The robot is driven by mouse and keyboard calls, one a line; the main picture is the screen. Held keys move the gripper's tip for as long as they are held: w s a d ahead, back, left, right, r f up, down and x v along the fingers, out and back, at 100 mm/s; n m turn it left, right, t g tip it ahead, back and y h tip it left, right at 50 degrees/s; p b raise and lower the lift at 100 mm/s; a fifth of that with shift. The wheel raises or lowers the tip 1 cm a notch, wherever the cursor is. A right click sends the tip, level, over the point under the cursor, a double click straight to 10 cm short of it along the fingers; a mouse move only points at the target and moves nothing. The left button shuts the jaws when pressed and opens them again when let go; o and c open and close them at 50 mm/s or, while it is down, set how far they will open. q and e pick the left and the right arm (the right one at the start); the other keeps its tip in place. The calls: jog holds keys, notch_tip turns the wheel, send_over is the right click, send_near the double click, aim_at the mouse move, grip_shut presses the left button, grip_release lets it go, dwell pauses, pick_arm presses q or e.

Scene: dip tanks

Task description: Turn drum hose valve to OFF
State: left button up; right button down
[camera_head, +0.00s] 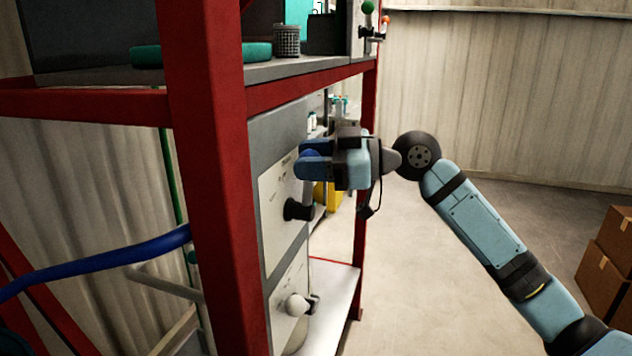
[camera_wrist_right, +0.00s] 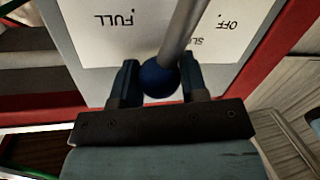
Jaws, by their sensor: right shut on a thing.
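The valve has a grey lever with a blue ball knob, rising from a black hub (camera_head: 297,209) on a white label plate (camera_head: 283,232) on the grey cabinet. My right gripper (camera_head: 311,160) is shut on the blue knob at the lever's upper end. In the right wrist view the blue knob (camera_wrist_right: 160,79) sits between the two fingers. The grey lever (camera_wrist_right: 185,30) runs from it over the label, which reads upside down. The lever lies between FULL and OFF, partly covering a word beginning "SLO". My left gripper is not in view.
A red post (camera_head: 225,170) stands left of the valve. A lower valve with a white knob (camera_head: 296,304) is below it. A blue hose (camera_head: 100,265) comes in from the left. A shelf above holds a mesh cup (camera_head: 287,40). Cardboard boxes (camera_head: 608,255) stand far right on open floor.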

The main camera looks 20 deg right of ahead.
aim_at(269, 197)
jog(key=s+n, duration=0.1)
jog(key=a+n+b, duration=0.1)
jog(key=shift+s+f+n+h, duration=0.1)
jog(key=shift+s+n+h, duration=0.2)
jog(key=shift+s+h, duration=0.1)
jog(key=s+n, duration=0.1)
jog(key=s+a+n+b, duration=0.1)
jog(key=n, duration=0.1)
jog(key=shift+a+t+h, duration=0.2)
jog(key=shift+t+h, duration=0.2)
jog(key=s+n, duration=0.1)
jog(key=a+f+n, duration=0.1)
jog(key=shift+s+a+n+t+h, duration=0.1)
jog(key=shift+s+n+t+h, duration=0.2)
jog(key=shift+s+n, duration=0.1)
jog(key=shift+s+a+f+n+t, duration=0.3)
jog(key=shift+s+a+f+n, duration=0.2)
jog(key=shift+n, duration=0.6)
jog(key=shift+s+f, duration=0.1)
jog(key=c, duration=0.8)
grip_release()
jog(key=shift+c, duration=0.2)
jog(key=shift+o, duration=1.1)
jog(key=shift+d+f, duration=0.1)
jog(key=shift+d, duration=0.05)
